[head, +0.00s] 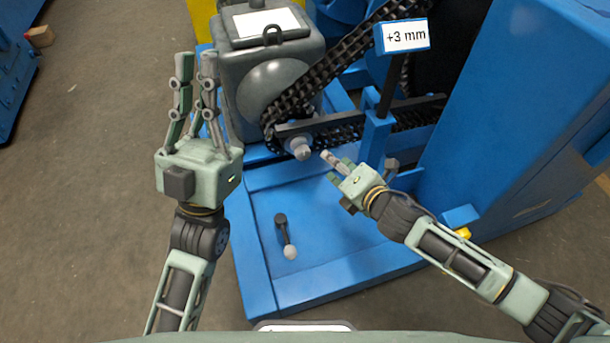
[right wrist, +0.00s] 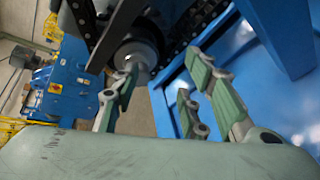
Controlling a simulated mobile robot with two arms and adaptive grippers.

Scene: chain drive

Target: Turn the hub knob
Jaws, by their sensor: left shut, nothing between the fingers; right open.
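The grey hub knob (head: 299,149) sticks out toward me from the hub at the lower end of the chain (head: 320,85). In the right wrist view the round grey hub (right wrist: 137,52) shows ahead, near the left finger. My right gripper (head: 331,162) is open, its fingers pointing at the knob, just right of and below it. In the right wrist view the open fingers (right wrist: 160,80) have nothing between them, and I cannot tell whether one touches the hub. My left gripper (head: 196,57) is shut and empty, pointing up, left of the grey motor housing (head: 272,85).
A dark-handled lever with a pale ball end (head: 288,240) lies on the blue base plate (head: 335,255). A "+3 mm" sign (head: 404,36) stands above a blue post (head: 375,140). A tall blue cabinet (head: 510,110) bounds the right side.

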